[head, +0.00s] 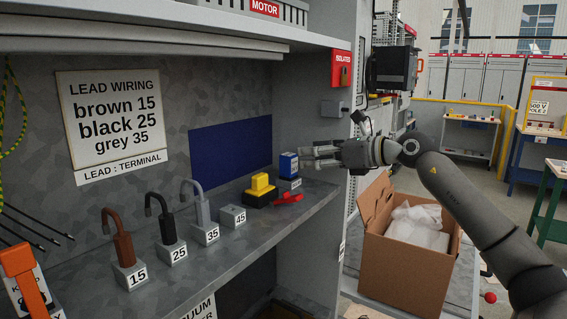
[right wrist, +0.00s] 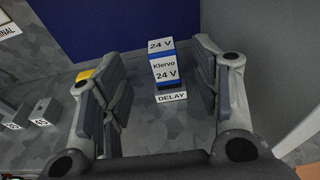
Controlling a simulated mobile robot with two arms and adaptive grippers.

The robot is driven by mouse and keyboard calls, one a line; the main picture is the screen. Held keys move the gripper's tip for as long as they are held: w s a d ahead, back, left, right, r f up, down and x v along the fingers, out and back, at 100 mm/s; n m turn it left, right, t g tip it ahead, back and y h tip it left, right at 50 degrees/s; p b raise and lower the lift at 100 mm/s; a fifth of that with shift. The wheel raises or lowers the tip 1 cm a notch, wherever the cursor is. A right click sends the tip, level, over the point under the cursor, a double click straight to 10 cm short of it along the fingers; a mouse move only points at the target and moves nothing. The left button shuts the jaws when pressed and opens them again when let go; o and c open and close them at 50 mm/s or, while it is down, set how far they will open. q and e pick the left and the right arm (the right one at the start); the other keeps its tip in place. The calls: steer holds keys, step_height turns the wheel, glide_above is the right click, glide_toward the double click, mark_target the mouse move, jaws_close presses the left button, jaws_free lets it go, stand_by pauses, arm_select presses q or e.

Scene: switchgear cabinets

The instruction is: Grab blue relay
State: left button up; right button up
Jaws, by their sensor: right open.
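The blue relay (head: 288,165) is a small blue and white block standing upright on the grey shelf, at its right end. In the right wrist view the relay (right wrist: 165,64) reads "24 V" and "Klervo", with a "DELAY" label in front of it. My right gripper (head: 304,158) is beside the relay, coming from the right. In the right wrist view its two fingers (right wrist: 165,85) are spread, with the relay standing between and beyond them, apart from both. My left gripper does not show.
A yellow and black device (head: 260,190) and a red piece (head: 289,198) lie left of the relay. Numbered blocks with bent leads (head: 125,245) line the shelf. A cardboard box (head: 400,262) stands below my right arm. The cabinet side wall (head: 305,110) is close.

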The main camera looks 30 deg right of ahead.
mark_target(289, 154)
steer(key=x, duration=0.2)
steer(key=shift+w+a+p, duration=0.15)
steer(key=shift+w+p, duration=0.2)
steer(key=shift+p, duration=0.05)
steer(key=shift+w+a, duration=0.15)
steer(key=shift+w, duration=0.2)
steer(key=p+x, duration=0.3)
steer(key=x, duration=0.1)
steer(key=shift+w+f, duration=0.25)
steer(key=shift+w, duration=0.1)
steer(key=shift+f, duration=0.1)
steer(key=shift+s, duration=0.1)
steer(key=c, duration=0.8)
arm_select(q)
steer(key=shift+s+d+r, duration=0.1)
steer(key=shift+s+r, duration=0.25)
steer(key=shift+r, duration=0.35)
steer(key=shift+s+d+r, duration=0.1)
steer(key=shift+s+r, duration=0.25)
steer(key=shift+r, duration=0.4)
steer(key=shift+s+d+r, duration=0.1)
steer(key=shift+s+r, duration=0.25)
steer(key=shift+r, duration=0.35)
arm_select(e)
steer(key=c, duration=0.3)
steer(key=shift+c, duration=0.2)
